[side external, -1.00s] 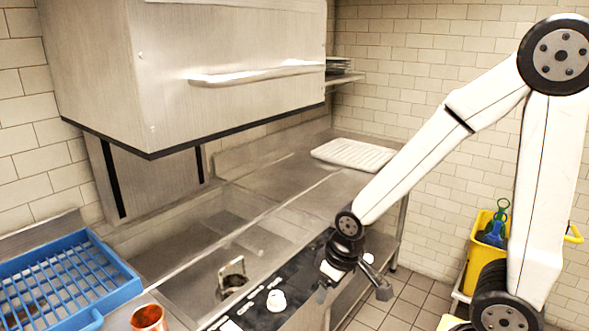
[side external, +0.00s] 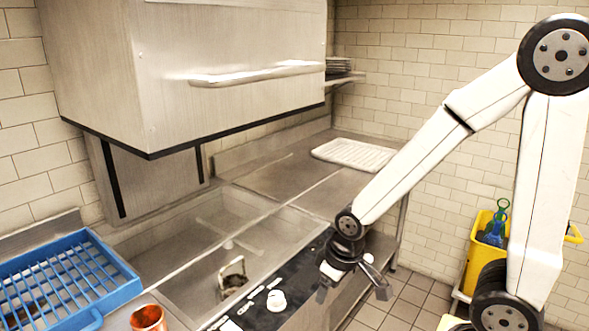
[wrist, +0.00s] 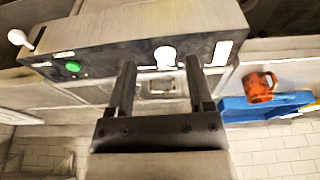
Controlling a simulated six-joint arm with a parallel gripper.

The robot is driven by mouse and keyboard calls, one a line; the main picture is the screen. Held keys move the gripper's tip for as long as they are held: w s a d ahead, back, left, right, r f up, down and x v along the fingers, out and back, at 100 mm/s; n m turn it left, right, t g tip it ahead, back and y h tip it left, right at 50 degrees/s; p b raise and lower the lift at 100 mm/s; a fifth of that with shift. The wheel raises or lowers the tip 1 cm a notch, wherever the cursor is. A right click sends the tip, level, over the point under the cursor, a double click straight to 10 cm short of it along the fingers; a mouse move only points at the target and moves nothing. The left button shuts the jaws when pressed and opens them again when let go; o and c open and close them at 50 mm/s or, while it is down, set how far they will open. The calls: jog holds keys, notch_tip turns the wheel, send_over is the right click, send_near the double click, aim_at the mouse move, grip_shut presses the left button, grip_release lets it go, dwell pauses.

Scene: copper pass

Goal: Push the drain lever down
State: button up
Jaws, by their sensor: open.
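A short lever with a white ball end (wrist: 18,38) sticks out at the left end of the control panel (wrist: 110,62) in the wrist view. A white end (side external: 368,258), probably the same lever, shows just behind my gripper in the side view. I cannot tell how far up or down it is. My gripper (side external: 352,288) is open and empty at the panel's right end. In the wrist view its fingers (wrist: 160,65) stand apart in front of the panel, with the lever well to their left. I cannot tell whether it touches anything.
The panel carries a white knob (side external: 276,300) and a green button (wrist: 73,67). Behind it is a sink with a metal loop handle (side external: 232,276). A steel hood (side external: 200,45) hangs above. A blue rack (side external: 125,290) and orange mug (side external: 148,318) stand left.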

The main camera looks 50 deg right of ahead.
jog(key=shift+w+d, duration=0.15)
grip_shut()
jog(key=m+g, duration=0.2)
jog(key=g, duration=0.2)
send_near(364, 257)
jog(key=shift+s+d+r, duration=0.25)
jog(key=shift+s+d, duration=0.2)
jog(key=shift+d, duration=0.05)
jog(key=shift+f, duration=0.15)
jog(key=shift+s+f, duration=0.15)
jog(key=shift+f, duration=1.5)
jog(key=shift+s+f, duration=0.15)
jog(key=shift+f, duration=1.5)
